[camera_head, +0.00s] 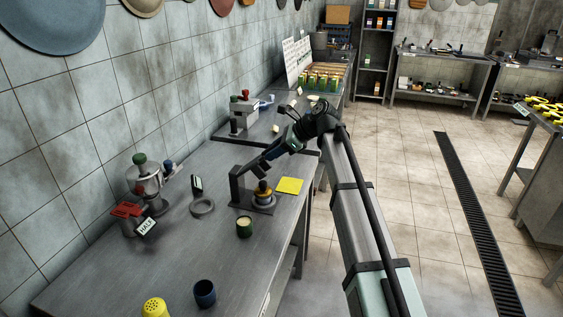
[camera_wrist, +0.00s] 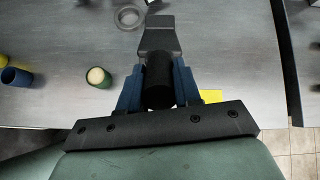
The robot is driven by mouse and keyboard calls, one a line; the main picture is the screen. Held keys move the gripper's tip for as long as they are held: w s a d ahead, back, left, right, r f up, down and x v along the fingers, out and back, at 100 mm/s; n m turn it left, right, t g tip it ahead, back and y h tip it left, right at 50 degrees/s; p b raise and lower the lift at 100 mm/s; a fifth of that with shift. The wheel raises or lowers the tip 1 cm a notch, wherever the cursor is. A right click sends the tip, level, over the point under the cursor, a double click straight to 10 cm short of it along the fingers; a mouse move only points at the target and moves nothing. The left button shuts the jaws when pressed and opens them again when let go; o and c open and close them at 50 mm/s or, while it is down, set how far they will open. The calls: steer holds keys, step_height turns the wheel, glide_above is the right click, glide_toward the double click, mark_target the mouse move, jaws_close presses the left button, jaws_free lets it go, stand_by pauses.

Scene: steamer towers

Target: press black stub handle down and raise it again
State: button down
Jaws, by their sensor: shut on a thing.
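A grey lever press (camera_head: 238,188) stands on the steel bench, with a dark arm reaching out from its upright over a round piece with an orange-yellow top (camera_head: 262,189). My gripper (camera_head: 270,154) is at the outer end of this arm, above the press base. In the wrist view, the blue fingers of my gripper (camera_wrist: 158,82) are closed on both sides of the black stub handle (camera_wrist: 158,92). A grey flat lever piece (camera_wrist: 159,34) runs on from the handle. The orange-topped piece is hidden in the wrist view.
A yellow square (camera_head: 289,186) lies right of the press. A green cup (camera_head: 244,227) with pale contents, a blue cup (camera_head: 204,292) and a yellow shaker (camera_head: 155,307) stand nearer. A grey ring stand (camera_head: 202,207) and a grinder-like machine (camera_head: 147,183) are at left.

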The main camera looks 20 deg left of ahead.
mark_target(258, 158)
steer(key=a+r+h, duration=0.1)
steer(key=a, duration=0.1)
steer(key=a+r+h, duration=0.3)
steer(key=a, duration=0.1)
steer(key=shift+w+r+h, duration=0.2)
steer(key=shift+r+h, duration=0.1)
steer(key=a+r+h, duration=0.1)
steer(key=a+h, duration=0.5)
steer(key=a, duration=0.3)
steer(key=shift+s+h, duration=0.15)
steer(key=shift+h, duration=0.15)
steer(key=c, duration=0.8)
jaws_free()
